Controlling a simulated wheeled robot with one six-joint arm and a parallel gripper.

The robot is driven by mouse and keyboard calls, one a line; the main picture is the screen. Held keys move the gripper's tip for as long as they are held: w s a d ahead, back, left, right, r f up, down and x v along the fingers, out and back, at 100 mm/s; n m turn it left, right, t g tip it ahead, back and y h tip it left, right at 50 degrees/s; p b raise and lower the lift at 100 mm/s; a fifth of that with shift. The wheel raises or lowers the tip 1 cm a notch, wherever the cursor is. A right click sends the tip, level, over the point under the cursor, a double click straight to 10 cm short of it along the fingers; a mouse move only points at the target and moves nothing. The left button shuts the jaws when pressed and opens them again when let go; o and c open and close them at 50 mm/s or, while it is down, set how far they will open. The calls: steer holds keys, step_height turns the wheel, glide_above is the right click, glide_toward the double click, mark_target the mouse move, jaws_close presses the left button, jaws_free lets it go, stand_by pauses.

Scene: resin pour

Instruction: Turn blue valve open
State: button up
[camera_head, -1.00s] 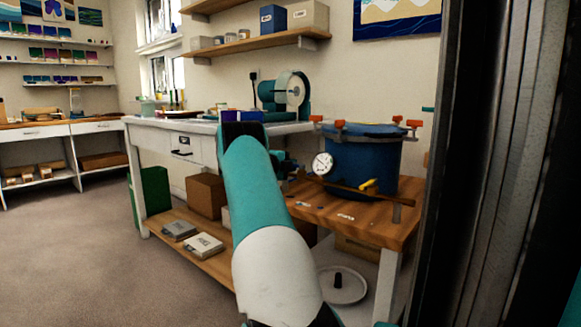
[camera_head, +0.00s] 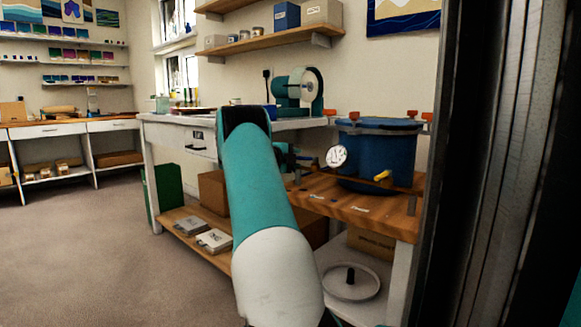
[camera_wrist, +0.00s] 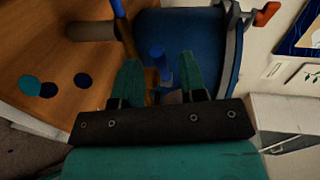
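The blue pressure pot (camera_head: 388,152) stands on the wooden stand top (camera_head: 400,222) at right. In the wrist view the pot wall (camera_wrist: 200,30) fills the upper middle. A small blue handle (camera_wrist: 160,66), which looks like the blue valve, lies between my gripper's (camera_wrist: 160,62) two teal fingers. The fingers are apart, with a gap on each side of the handle. In the head view my gripper (camera_head: 296,160) is small and partly hidden by my arm, left of the white gauge (camera_head: 336,156). The blue valve cannot be made out there. A yellow handle (camera_head: 382,175) sits at the pot's front.
Orange clamps (camera_head: 412,114) stick out around the pot's lid. A brown cylinder (camera_wrist: 92,31) and blue discs (camera_wrist: 48,90) show on the wood in the wrist view. A white workbench (camera_head: 170,138) stands left of the stand. The floor (camera_head: 110,240) at left is clear.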

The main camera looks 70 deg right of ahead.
mark_target(299, 158)
steer(key=shift+b+v, duration=0.9)
steer(key=shift+v, duration=0.9)
